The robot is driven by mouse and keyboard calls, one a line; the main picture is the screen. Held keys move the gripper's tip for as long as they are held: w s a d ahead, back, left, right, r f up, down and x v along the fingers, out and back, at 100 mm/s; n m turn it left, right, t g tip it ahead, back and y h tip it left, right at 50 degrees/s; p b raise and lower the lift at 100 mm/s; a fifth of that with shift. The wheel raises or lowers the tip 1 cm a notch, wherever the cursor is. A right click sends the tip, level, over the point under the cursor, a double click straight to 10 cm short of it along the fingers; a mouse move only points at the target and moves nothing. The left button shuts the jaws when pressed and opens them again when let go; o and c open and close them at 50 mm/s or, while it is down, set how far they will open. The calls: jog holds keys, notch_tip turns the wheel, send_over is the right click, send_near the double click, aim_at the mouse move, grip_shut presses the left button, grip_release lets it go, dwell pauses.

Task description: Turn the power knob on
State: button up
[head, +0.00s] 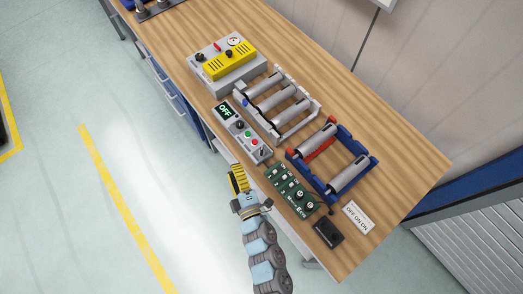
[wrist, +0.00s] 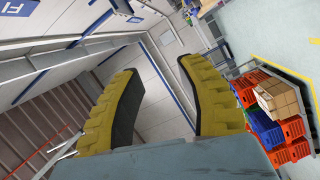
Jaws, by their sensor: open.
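A grey control panel (head: 242,132) lies on the wooden workbench, with a lit display (head: 224,110) reading OFF. Below the display are a black knob (head: 240,124), a green button (head: 248,134), a red button (head: 255,142) and a small dark control at the lower end. A yellow-topped grey box (head: 229,63) behind it also has black knobs and a gauge. I cannot read which knob is marked power. My gripper (head: 237,178) is open and empty, apart from the panel, near the bench's front edge. Its yellow fingers (wrist: 158,75) show spread in the wrist view, with no panel visible there.
Roller frames in grey (head: 278,104) and blue (head: 333,163) stand behind and right of the panel. A green switch board (head: 291,189), a black box (head: 328,233) and an OFF ON ON sign (head: 358,217) lie at right. Bare wood shows behind them.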

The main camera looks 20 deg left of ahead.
notch_tip(320, 180, down, 6)
jog(key=s+n+g+h, duration=0.1)
jog(key=n+g+h, duration=0.1)
jog(key=n, duration=0.2)
jog(key=n+t+h+b, duration=0.2)
jog(key=n+h, duration=0.5)
jog(key=n, duration=0.5)
send_near(262, 152)
jog(key=p+x, duration=0.1)
jog(key=x, duration=0.3)
jog(key=shift+w+a, duration=0.15)
jog(key=shift+a, duration=0.05)
jog(key=shift+x, duration=3.2)
jog(key=shift+c, duration=0.2)
grip_shut()
